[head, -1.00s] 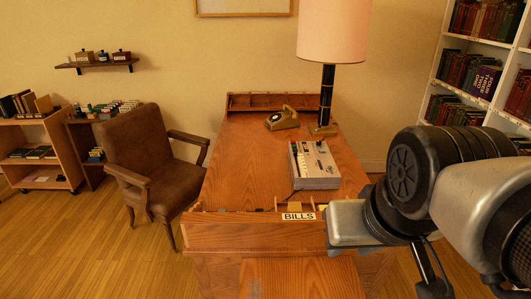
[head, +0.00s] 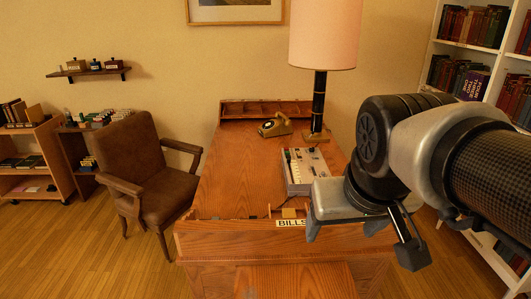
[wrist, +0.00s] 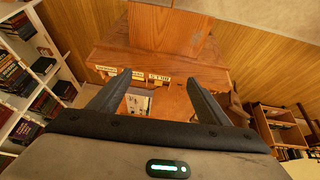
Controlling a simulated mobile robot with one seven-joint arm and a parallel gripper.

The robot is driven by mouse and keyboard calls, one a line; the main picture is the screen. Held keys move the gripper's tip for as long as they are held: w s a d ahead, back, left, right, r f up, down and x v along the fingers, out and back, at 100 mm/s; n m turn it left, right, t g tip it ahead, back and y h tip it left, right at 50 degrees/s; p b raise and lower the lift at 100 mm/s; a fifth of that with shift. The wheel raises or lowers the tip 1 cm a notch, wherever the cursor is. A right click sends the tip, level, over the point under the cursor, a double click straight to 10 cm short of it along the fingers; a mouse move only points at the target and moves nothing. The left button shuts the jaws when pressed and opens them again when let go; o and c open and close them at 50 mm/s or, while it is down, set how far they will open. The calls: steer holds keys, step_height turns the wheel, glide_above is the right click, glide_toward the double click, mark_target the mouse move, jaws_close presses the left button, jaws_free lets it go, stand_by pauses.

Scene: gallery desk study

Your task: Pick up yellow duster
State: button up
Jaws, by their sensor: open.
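My gripper (head: 343,230) is over the near right edge of the wooden desk (head: 240,180), its fingers pointing down and apart. In the wrist view my gripper (wrist: 157,83) is open, with nothing between the fingers but the desk beyond. A small yellow patch (head: 289,212) shows in the desk's near compartments, just behind the BILLS label (head: 291,223) and left of my gripper. It may be the yellow duster, but it is too small to tell. My gripper hides part of the compartments to its right.
A grey machine (head: 306,171), a brass-coloured telephone (head: 274,126) and a tall lamp (head: 319,95) stand on the desk. A brown armchair (head: 148,165) is left of it. A bookcase (head: 431,65) stands right. The desk's left half is mostly clear.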

steer(key=w+f+h+b, duration=0.1)
steer(key=w+f+b, duration=0.15)
steer(key=w, duration=1.25)
steer(key=g+y+b, duration=0.1)
steer(key=b, duration=0.5)
glide_above(290, 216)
steer(key=s, duration=0.2)
step_height(290, 216, down, 34)
steer(key=shift+w+d+r, duration=0.1)
steer(key=shift+d, duration=0.05)
steer(key=shift+s+p+x, duration=0.1)
steer(key=shift+p+x, duration=0.05)
steer(key=shift+x, duration=1.3)
steer(key=shift+s+p+x, duration=0.15)
steer(key=shift+x, duration=1.35)
steer(key=shift+a, duration=0.25)
steer(key=shift+f+b, duration=0.35)
steer(key=shift+b, duration=0.15)
steer(key=c, duration=1.2)
